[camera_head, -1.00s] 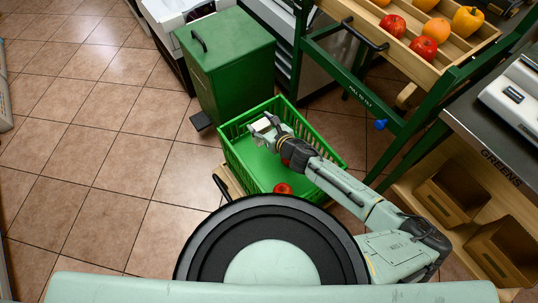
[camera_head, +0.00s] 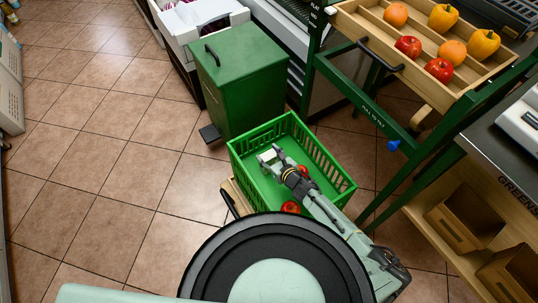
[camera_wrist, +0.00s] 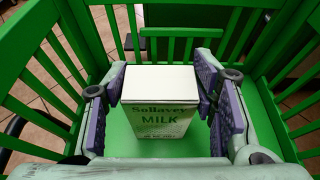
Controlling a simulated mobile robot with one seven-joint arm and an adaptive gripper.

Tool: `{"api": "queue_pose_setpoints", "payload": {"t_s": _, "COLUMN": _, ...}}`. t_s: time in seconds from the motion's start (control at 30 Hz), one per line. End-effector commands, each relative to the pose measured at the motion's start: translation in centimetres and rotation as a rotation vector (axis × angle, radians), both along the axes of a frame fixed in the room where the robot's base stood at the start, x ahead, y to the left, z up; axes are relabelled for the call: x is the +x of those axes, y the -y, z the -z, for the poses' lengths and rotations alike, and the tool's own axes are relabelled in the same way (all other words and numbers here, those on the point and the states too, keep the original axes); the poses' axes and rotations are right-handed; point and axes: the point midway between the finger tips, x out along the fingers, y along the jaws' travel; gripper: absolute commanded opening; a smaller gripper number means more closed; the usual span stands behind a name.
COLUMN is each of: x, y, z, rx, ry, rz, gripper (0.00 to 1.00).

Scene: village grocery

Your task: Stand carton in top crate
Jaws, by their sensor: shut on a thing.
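The milk carton (camera_wrist: 158,118), white on top with a green "MILK" label, is upright between the finger pads of my gripper (camera_wrist: 165,98) in the wrist view. My gripper is shut on it, inside the green crate (camera_head: 338,158). In the head view, my gripper (camera_head: 269,158) is at the crate's left part, and the carton is mostly hidden by it. The green crate floor shows around the carton; I cannot tell whether its base touches the floor.
Red round fruits (camera_head: 290,207) lie in the crate near my arm. A green bin (camera_head: 240,75) stands behind the crate. A tilted wooden produce tray (camera_head: 440,100) on a green frame is at the right. Tiled floor (camera_head: 95,160) is clear at the left.

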Motion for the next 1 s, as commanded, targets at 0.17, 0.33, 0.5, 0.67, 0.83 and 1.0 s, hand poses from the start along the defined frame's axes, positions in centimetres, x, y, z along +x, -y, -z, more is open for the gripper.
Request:
{"api": "queue_pose_setpoints", "payload": {"t_s": 0.17, "x": 0.04, "y": -0.02, "z": -0.12, "rx": 0.0, "ry": 0.002, "rz": 0.0, "gripper": 0.15}}
{"api": "queue_pose_setpoints", "payload": {"t_s": 0.33, "x": 0.02, "y": 0.01, "z": 0.22, "rx": -0.001, "ry": 0.002, "rz": -0.001, "gripper": 0.53}}
{"api": "queue_pose_setpoints", "payload": {"t_s": 0.5, "x": 0.02, "y": 0.01, "z": 0.17, "rx": -0.001, "ry": 0.001, "rz": 0.0, "gripper": 0.65}}
{"api": "queue_pose_setpoints", "payload": {"t_s": 0.67, "x": 0.02, "y": 0.01, "z": 0.16, "rx": -0.001, "ry": 0.001, "rz": 0.0, "gripper": 0.72}}
{"api": "queue_pose_setpoints", "payload": {"t_s": 0.83, "x": 0.02, "y": 0.01, "z": 0.16, "rx": -0.001, "ry": 0.001, "rz": 0.0, "gripper": 0.72}}
{"api": "queue_pose_setpoints", "payload": {"t_s": 1.0, "x": 0.03, "y": 0.01, "z": -0.4, "rx": 0.001, "ry": -0.001, "rz": 0.0, "gripper": 0.72}}
